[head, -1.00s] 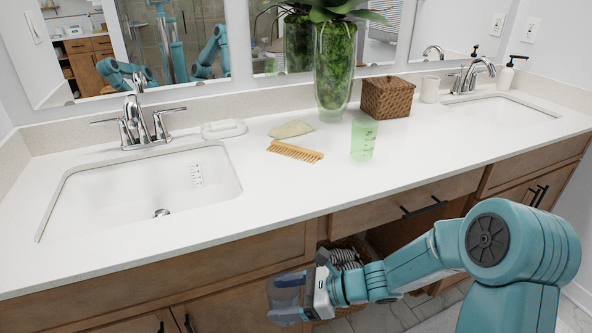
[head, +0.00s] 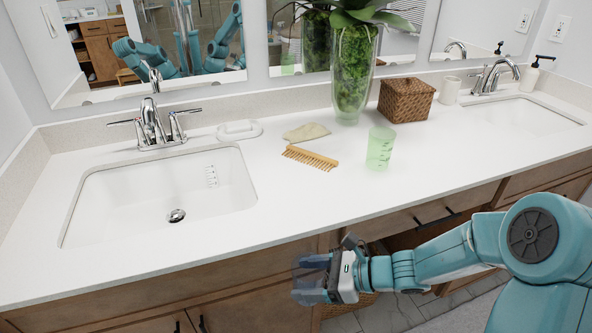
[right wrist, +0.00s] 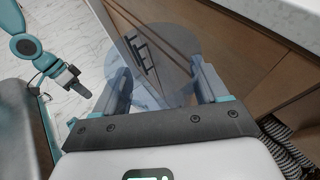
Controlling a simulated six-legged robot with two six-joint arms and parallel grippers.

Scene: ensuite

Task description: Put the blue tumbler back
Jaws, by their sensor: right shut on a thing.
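The blue tumbler (head: 308,272) is clear and pale blue. My right gripper (head: 312,282) is shut on it and holds it in front of the vanity, below the countertop edge. In the right wrist view the see-through tumbler (right wrist: 165,45) lies between the two fingers of the right gripper (right wrist: 163,88), with cabinet fronts showing through it. My left gripper (right wrist: 76,82) shows small at the left of the right wrist view, away from the tumbler. Its jaws are too small to judge.
Sinks lie left (head: 160,195) and right (head: 520,115). The counter front is clear.

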